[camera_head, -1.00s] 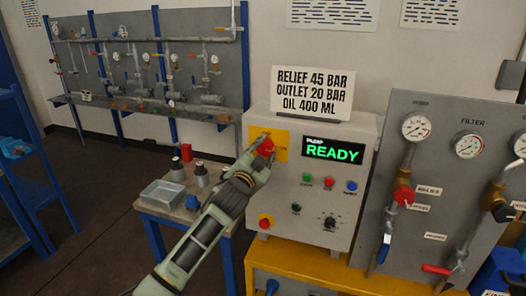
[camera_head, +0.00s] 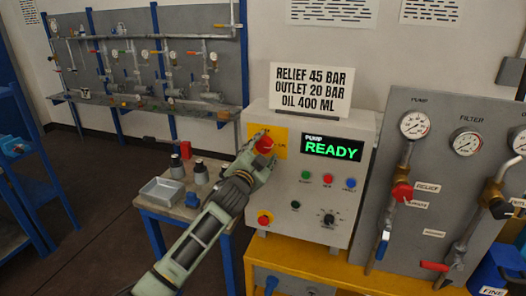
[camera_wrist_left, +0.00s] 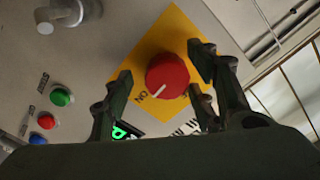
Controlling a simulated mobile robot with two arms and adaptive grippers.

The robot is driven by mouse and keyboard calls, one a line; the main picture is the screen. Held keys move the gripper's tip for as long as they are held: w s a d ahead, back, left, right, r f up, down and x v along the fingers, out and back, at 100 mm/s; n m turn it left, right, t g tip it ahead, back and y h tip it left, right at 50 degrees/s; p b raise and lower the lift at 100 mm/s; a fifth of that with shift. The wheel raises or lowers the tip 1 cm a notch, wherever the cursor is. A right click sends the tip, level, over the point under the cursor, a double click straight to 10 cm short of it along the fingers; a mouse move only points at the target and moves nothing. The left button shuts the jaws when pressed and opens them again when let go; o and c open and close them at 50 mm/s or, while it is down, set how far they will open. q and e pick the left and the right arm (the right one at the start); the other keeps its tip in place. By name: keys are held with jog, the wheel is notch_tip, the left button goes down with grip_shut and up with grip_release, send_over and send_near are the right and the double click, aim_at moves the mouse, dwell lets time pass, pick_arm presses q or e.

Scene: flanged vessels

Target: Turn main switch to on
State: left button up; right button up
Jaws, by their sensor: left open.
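The main switch (camera_head: 264,144) is a red round knob on a yellow plate (camera_head: 281,141) at the upper left of the grey control box. In the left wrist view the red knob (camera_wrist_left: 167,76) shows a white pointer mark directed toward the printed "ON"; the other label is partly hidden. My left gripper (camera_head: 262,150) is at the knob, and in the left wrist view its open fingers (camera_wrist_left: 160,85) stand on both sides of the knob with gaps visible. My right gripper is not in view.
The control box (camera_head: 289,195) also carries small green, red and blue buttons, a black knob (camera_head: 328,219) and a red stop button (camera_head: 265,218). A gauge panel (camera_head: 445,160) stands to its right. A small table (camera_head: 178,205) with a tray is at left.

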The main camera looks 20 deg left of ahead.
pick_arm(q)
jog(key=shift+a+r, duration=0.1)
jog(key=s, duration=1.2)
jog(key=shift+a, duration=0.2)
